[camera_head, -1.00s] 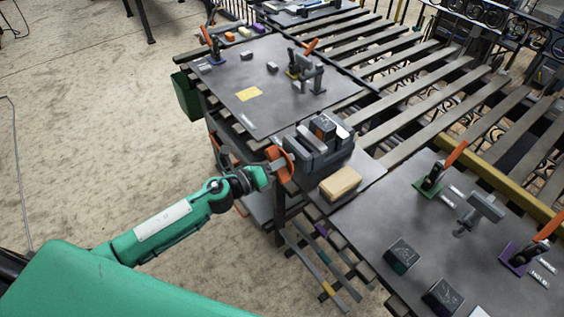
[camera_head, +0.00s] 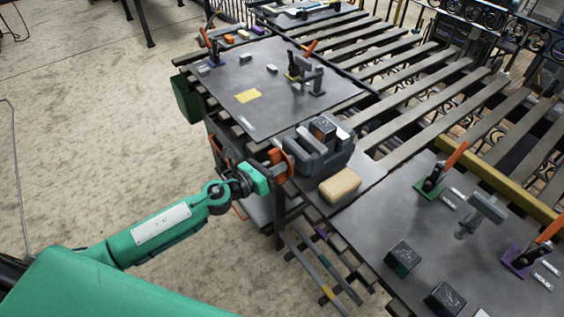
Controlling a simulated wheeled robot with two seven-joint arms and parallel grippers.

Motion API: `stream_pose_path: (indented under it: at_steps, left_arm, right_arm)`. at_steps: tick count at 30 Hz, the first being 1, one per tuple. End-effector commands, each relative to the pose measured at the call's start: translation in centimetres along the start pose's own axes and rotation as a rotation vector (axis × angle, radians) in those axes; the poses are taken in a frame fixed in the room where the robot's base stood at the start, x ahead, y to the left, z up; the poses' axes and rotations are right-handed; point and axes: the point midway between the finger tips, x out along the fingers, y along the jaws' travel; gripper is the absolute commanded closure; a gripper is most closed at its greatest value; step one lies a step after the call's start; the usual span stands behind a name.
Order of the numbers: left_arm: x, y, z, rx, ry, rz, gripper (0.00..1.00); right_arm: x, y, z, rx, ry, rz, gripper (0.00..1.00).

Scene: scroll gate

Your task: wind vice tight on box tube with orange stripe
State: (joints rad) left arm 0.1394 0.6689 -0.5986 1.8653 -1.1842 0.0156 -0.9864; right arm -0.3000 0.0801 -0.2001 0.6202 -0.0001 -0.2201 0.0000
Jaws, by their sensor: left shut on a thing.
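The grey vice (camera_head: 334,160) sits at the table's near edge, in the middle of the view. A short dark block with a small orange patch (camera_head: 322,128) stands upright between its jaws; I take it for the box tube with the orange stripe. I cannot tell if both jaws touch it. An orange handwheel (camera_head: 291,158) is on the vice's left side. My left gripper (camera_head: 279,165) is shut on the handwheel, partly hiding it. My right gripper is not in view.
A tan block (camera_head: 340,185) lies just in front of the vice. Two dark cubes, one here (camera_head: 403,257), and orange-handled clamps (camera_head: 433,183) stand on the right-hand plate. Striped bars (camera_head: 325,265) hang below the table edge.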

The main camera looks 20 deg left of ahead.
Motion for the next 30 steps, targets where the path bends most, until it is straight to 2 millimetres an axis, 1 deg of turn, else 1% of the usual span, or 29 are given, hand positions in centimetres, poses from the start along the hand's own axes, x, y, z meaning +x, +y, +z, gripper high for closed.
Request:
stream_pose_path:
  at_steps: [1,7,8,10,11,19,22,26,30]
  left_arm:
    - [-0.1,0.1,-0.5,-0.002,0.008,0.001,1.0]
    - [-0.1,0.1,-0.5,-0.003,0.008,0.001,1.0]
    - [-0.1,0.1,-0.5,-0.003,0.008,0.001,0.78]
    - [-0.1,0.0,-0.4,-0.003,0.007,0.001,0.64]
    - [-0.1,0.0,-0.4,-0.003,0.006,0.001,0.62]
    - [-0.1,0.0,-0.2,-0.003,0.003,0.0,0.62]
    - [-0.6,0.1,-0.3,-0.003,0.002,0.0,0.62]
    - [-2.1,0.1,-0.5,-0.003,0.003,0.001,0.62]
    - [-4.5,0.2,-0.6,-0.003,0.004,0.001,0.62]
  right_arm:
    - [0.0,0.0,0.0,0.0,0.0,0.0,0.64]
    - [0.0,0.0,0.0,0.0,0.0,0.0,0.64]
    - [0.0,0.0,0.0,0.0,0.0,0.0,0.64]
    - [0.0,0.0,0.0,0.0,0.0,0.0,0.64]
    - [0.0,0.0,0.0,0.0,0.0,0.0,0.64]
    - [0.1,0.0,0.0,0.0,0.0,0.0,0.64]
    - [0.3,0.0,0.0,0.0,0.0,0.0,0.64]
    - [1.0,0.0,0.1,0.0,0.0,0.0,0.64]
    - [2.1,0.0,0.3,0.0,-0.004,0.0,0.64]
